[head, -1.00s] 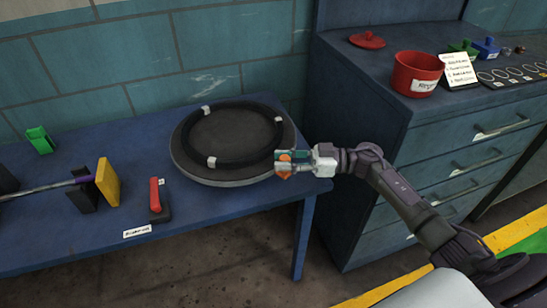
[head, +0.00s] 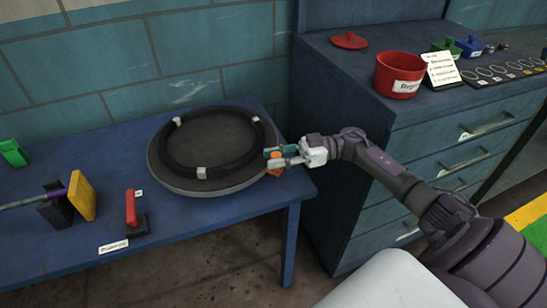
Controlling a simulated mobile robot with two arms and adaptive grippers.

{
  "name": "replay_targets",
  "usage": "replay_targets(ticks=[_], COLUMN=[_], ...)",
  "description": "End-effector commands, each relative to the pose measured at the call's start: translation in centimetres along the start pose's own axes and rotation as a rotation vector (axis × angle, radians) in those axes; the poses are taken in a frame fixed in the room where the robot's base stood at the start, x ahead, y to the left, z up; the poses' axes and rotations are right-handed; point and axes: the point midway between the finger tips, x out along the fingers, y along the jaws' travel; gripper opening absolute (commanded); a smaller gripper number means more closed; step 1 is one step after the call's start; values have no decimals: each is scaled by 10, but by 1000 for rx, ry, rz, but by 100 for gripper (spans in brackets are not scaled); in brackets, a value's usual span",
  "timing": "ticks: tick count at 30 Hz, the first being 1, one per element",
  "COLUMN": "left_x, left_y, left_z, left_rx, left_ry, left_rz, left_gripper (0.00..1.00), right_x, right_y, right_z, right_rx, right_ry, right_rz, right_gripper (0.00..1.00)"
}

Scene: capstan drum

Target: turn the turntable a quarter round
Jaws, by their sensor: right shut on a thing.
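The turntable (head: 165,178) is a round grey disc on the right end of the blue table. A black ring (head: 168,152) with white tags lies on it. My right gripper (head: 274,163) is at the disc's right edge, reaching in from the right. It is shut on a small orange piece (head: 275,171) at the rim, mostly hidden by the fingers, so how it joins the disc is unclear. My left gripper is not in view.
A drawer cabinet (head: 420,150) with a red pot (head: 399,75) stands right, close to my arm. A tiled wall (head: 190,50) is behind.

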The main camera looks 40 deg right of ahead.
Motion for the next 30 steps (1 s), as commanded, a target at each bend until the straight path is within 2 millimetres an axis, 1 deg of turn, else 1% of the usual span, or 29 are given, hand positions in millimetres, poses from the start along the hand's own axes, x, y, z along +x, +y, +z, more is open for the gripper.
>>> replay_targets(ticks=[6, 7, 9, 11, 19, 22, 26, 30], left_x=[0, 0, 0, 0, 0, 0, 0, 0], left_y=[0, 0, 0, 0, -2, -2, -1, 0], left_z=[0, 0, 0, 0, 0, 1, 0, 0], left_rx=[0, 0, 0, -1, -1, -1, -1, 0], left_ry=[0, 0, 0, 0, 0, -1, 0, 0], left_rz=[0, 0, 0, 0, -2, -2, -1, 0], left_gripper=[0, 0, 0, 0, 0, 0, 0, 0], right_x=[0, 0, 0, 0, 0, 0, 0, 0], right_y=[0, 0, 0, 0, 0, 0, 0, -1], right_z=[1, 1, 1, 1, 0, -4, -22, -50], right_rx=[0, 0, 0, 0, 0, -1, -5, -4], right_ry=[-3, -3, -3, -2, -1, -1, -4, -5], right_rz=[-1, -1, -1, -1, -1, -1, -2, -3], right_gripper=[0, 34, 46, 55, 55, 55, 55, 55])
